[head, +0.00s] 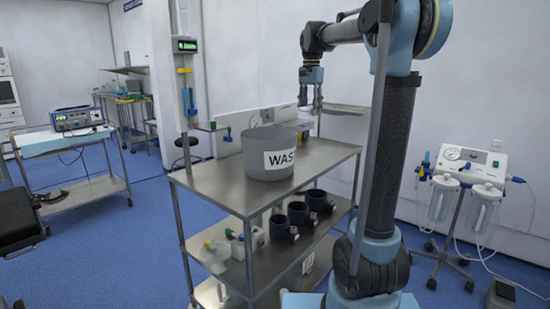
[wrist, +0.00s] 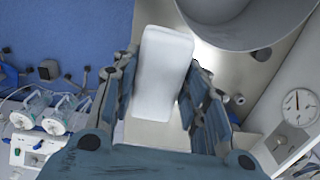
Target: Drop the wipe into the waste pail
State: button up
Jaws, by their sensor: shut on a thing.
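The waste pail (head: 252,160) is a grey open-topped round bin with a white label, standing on the top shelf of a metal cart. Its rim and outside also show at the top right of the wrist view (wrist: 240,38). The wipe (wrist: 163,62) is a white block-like piece between my gripper's fingers (wrist: 160,85), which are shut on it. In the wrist view the wipe is beside the pail, to its left, not over the opening. In the head view my gripper (head: 311,92) is raised behind and right of the pail; the wipe is hard to make out there.
The cart's top shelf (head: 310,160) is bare right of the pail. Several dark cups (head: 297,212) stand on the shelf below. A white dial device (wrist: 292,115) is at the right of the wrist view. A suction unit (head: 470,170) stands at the right.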

jog(key=s+a+f, duration=0.1)
jog(key=s+a, duration=0.3)
jog(key=a, duration=0.9)
notch_tip(320, 180, down, 6)
jog(key=shift+a, duration=0.25)
jog(key=o, duration=1.2)
notch_tip(320, 180, up, 12)
jog(key=shift+w+f, duration=0.1)
